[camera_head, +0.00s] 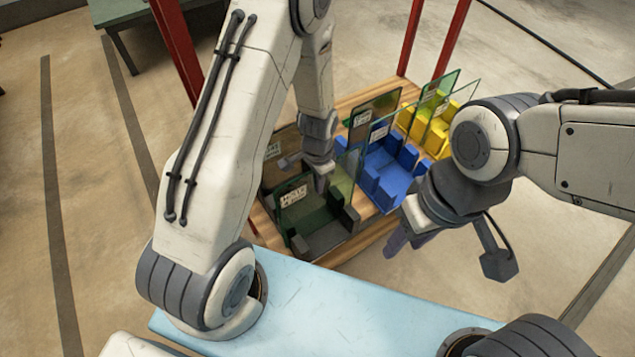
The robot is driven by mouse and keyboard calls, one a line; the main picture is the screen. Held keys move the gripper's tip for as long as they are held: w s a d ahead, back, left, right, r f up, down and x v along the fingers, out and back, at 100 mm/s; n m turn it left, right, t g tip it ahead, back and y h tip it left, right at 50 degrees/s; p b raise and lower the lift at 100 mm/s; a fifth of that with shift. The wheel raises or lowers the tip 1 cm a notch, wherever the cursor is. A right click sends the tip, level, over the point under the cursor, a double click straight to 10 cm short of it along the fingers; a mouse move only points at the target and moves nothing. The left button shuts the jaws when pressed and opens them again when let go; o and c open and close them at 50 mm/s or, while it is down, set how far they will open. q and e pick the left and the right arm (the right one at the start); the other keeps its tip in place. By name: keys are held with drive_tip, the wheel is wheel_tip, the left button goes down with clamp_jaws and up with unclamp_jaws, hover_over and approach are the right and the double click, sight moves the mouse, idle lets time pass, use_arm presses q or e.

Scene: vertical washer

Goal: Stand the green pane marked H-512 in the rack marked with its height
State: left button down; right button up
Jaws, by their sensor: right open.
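A green pane (291,212) with a white label stands upright at the dark grey rack (325,238), at the near end of the wooden stand. Its label is too small to read surely. Another greenish glass pane (346,172) stands just right of it. My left gripper (320,182) points down between these two panes, close to their upper edges; its fingers are partly hidden, and I cannot tell whether it holds glass. My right gripper (405,236) is open, empty, in front of the blue rack (392,185) and apart from it.
The yellow rack (436,147) at the far end holds a green pane (440,88) and a clear pane. Labelled darker panes stand behind the blue rack and behind the dark grey one. Red posts (178,55) flank the stand. My light blue top (330,310) is clear.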

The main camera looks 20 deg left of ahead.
use_arm(q)
drive_tip(key=shift+f, duration=0.4)
drive_tip(key=c, duration=1)
unclamp_jaws()
drive_tip(key=shift+o, duration=0.2)
wheel_tip(320, 180, up, 10)
drive_tip(key=shift+r, duration=0.25)
wheel_tip(320, 180, up, 10)
drive_tip(key=p, duration=0.9)
